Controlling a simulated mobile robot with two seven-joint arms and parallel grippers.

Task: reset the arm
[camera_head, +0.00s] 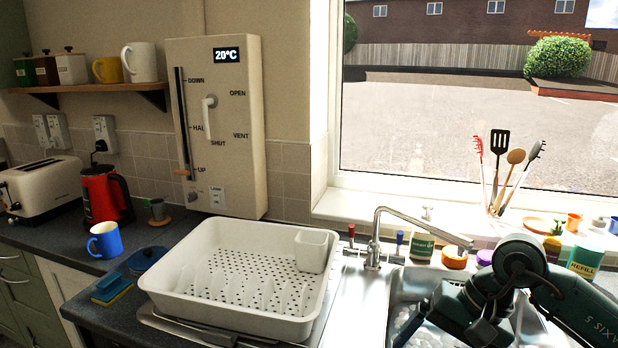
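My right gripper (412,324) is low over the sink's left side, close to the bottom edge of the view. Its fingers are small and partly hidden, so I cannot tell whether they are open or shut, or whether they hold anything. My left arm and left gripper are out of view.
A white dish rack (160,285) stands left of the sink. The tap (374,240) rises behind the sink near my arm. Bottles and jars, including a green-labelled one (585,257), line the sill. A blue mug (105,240), red kettle (103,194) and toaster (45,186) stand left.

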